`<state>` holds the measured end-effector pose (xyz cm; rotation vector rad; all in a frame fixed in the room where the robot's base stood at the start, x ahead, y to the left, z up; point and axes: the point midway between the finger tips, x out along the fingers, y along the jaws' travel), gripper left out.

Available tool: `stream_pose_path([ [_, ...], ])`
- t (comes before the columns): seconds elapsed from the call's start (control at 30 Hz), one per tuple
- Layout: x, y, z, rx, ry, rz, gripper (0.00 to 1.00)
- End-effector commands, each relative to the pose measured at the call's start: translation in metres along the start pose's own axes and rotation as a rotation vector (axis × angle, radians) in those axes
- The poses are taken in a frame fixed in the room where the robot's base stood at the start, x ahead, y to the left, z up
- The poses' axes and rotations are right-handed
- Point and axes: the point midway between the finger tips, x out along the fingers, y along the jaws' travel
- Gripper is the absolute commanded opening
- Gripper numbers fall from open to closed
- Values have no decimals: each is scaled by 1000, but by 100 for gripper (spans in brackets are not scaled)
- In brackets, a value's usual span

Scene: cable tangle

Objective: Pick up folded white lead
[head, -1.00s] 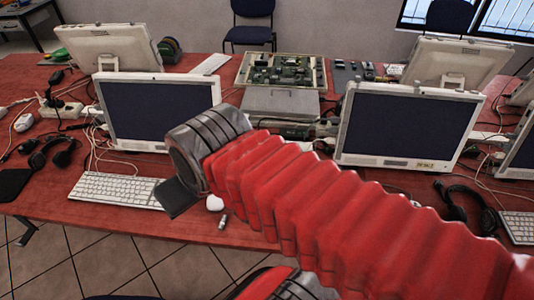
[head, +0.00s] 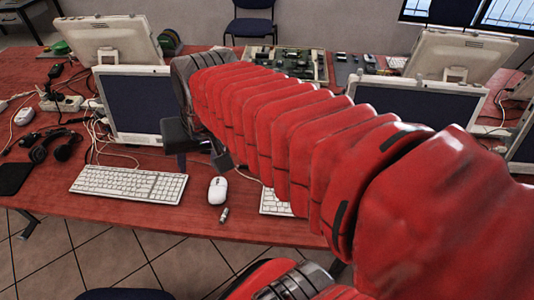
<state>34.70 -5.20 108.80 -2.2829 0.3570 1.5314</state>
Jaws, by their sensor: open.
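White cables (head: 98,130) hang and loop beside the left front monitor, and I cannot tell which of them is the folded white lead. A thin white cable (head: 248,177) also runs on the table between the mouse and the right keyboard, partly hidden by my arm. My gripper (head: 198,150) is a pair of dark jaws, open, in front of the right side of the left monitor and above the red table. I see nothing between the jaws.
The left monitor (head: 138,103) stands close by the gripper. A white keyboard (head: 128,184), white mouse (head: 217,190) and small metal stick (head: 223,215) lie near the table's front edge. A power strip (head: 62,103) and headset (head: 55,145) lie left. Circuit boards (head: 285,62) lie behind.

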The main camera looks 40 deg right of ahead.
Motion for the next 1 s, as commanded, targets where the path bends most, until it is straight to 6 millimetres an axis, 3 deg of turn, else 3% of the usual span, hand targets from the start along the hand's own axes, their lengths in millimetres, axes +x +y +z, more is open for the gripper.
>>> stream_pose_path([
  [0.47,46,76,-89,680,-119,42,44],
  [0.77,84,150,-130,1108,-179,60,44],
  [1.0,117,222,-149,1454,-224,68,44],
])
